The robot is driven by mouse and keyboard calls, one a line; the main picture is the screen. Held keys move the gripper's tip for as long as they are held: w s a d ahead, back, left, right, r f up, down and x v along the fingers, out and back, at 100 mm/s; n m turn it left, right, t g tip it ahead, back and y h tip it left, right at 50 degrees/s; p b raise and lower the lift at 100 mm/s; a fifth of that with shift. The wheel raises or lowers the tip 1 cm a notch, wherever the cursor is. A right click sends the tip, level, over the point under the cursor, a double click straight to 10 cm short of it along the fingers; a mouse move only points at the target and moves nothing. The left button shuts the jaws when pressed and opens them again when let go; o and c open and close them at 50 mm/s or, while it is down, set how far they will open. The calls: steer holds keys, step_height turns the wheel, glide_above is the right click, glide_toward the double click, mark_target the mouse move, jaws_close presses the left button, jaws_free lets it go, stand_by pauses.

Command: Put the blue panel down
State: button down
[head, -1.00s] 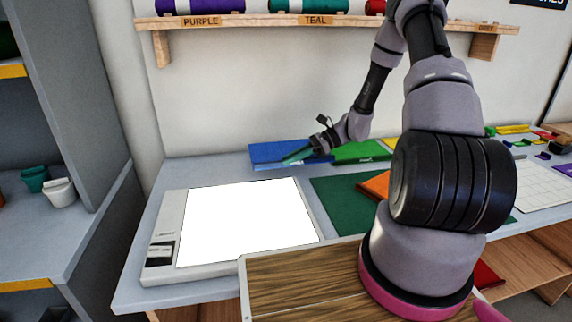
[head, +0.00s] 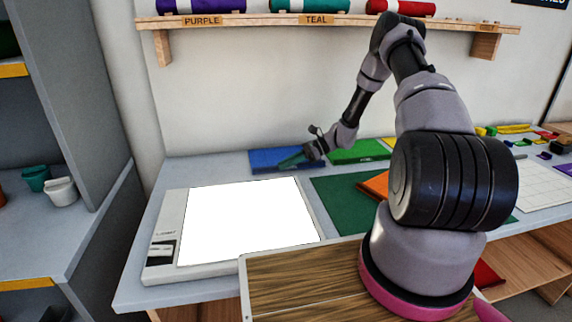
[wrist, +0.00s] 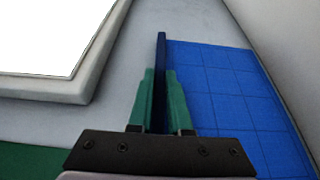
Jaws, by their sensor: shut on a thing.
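My gripper (head: 284,163) reaches over the back of the table, at a blue gridded mat (head: 262,158). In the wrist view its two teal fingers are shut on a thin dark blue panel (wrist: 161,50), which I see edge-on and upright between them. The blue mat (wrist: 225,95) lies flat just right of the held panel in that view. The panel's lower edge is hidden, so I cannot tell whether it touches the table or the mat. In the head view I cannot make out the panel apart from the mat.
A white light pad (head: 168,225) lies at the front left. A green mat (head: 358,152) lies right of the blue one, and a dark green sheet (head: 335,200) with an orange piece (head: 374,186) is nearer. A shelf (head: 350,22) with rolls hangs above. Bare grey table shows at the left.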

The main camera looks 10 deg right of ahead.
steer(key=shift+f, duration=0.15)
steer(key=c, duration=0.8)
jaws_free()
steer(key=shift+c, duration=0.2)
